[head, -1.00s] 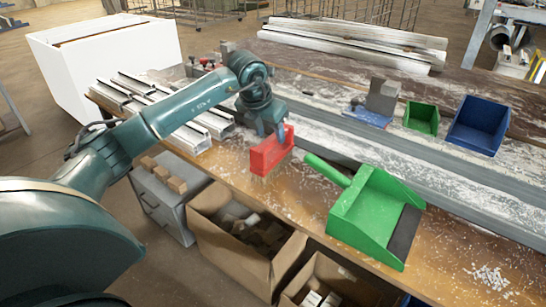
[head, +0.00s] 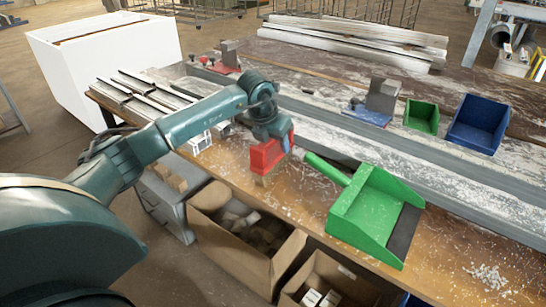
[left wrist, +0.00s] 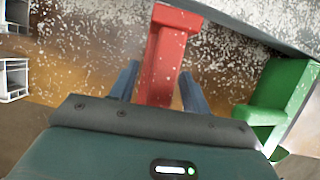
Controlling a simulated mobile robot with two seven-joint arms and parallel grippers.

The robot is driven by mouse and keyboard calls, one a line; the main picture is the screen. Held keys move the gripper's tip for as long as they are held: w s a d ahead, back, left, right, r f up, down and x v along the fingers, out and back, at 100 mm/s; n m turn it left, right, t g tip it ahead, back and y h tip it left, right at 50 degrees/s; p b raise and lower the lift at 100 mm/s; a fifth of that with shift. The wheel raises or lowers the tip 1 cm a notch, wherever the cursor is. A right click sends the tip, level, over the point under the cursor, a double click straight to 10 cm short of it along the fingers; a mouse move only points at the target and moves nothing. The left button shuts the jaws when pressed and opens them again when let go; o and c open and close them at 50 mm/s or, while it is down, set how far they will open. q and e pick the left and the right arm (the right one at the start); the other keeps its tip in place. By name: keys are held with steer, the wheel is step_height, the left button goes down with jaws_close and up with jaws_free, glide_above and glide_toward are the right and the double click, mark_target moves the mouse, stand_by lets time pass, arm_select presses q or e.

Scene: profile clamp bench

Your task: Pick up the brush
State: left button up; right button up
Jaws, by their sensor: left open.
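The red brush (head: 265,158) stands on the wooden bench near its front edge, with its pale bristles down. My left gripper (head: 273,142) is over the top of the brush and hides part of it in the head view. In the left wrist view the red brush (left wrist: 165,58) runs between the two blue-grey fingers (left wrist: 159,78), which are open with a gap visible on each side. I cannot tell whether either finger touches it. My right gripper is not in view.
A green dustpan (head: 372,213) lies right of the brush, its handle pointing toward it. A grey metal rail (head: 420,165) runs behind. Metal profiles (head: 140,95) lie to the left. A cardboard box (head: 235,250) stands below the front edge. White shavings cover the bench.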

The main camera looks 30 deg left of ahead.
arm_select(q)
steer(key=shift+f, duration=0.1)
steer(key=shift+c, duration=0.5)
steer(key=c, duration=0.5)
